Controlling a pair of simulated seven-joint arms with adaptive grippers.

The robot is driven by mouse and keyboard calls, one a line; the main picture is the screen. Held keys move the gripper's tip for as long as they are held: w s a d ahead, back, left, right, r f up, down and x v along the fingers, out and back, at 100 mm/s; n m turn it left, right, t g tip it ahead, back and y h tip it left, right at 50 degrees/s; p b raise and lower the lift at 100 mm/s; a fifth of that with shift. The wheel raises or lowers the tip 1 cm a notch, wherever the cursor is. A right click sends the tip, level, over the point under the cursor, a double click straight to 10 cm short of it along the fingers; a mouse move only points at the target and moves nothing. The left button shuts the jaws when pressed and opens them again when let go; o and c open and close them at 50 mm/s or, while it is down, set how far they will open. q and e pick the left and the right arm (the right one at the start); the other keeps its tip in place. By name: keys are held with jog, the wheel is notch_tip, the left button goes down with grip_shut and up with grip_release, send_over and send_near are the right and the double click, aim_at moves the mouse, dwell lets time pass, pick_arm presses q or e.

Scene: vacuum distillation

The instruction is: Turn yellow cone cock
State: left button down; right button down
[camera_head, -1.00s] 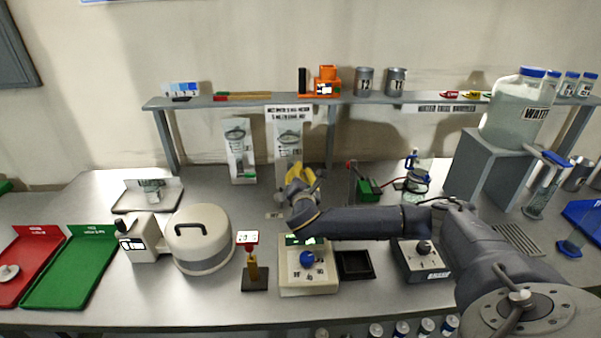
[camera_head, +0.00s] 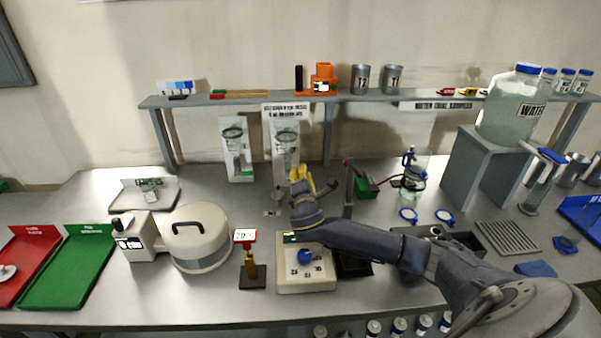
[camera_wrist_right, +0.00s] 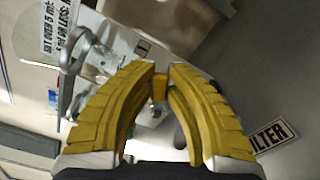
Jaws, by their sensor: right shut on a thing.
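My right gripper (camera_head: 302,182) has yellow fingers and sits at the back middle of the bench, in front of a white-backed glassware stand (camera_head: 285,150). In the right wrist view, the gripper's fingertips (camera_wrist_right: 161,72) are close together on a small yellow piece, the yellow cone cock (camera_wrist_right: 160,88). The cock shows only as a small block between the fingers, so its turn angle cannot be read. Clear glassware (camera_wrist_right: 103,62) and a grey ring (camera_wrist_right: 72,80) are just left of the fingers there. In the head view the cock is hidden by the gripper. My left gripper is not in view.
A hot plate with a blue knob (camera_head: 305,257) lies below my right arm. A red-topped gauge stand (camera_head: 247,260) and a round lidded pot (camera_head: 198,240) stand to its left. A blue-topped glass vessel (camera_head: 412,170) and a green block (camera_head: 365,186) are right of the gripper.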

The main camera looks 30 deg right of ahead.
jog(key=shift+f+m, duration=0.15)
jog(key=shift+m, duration=0.25)
jog(key=c, duration=1.4)
grip_release()
jog(key=shift+o, duration=0.2)
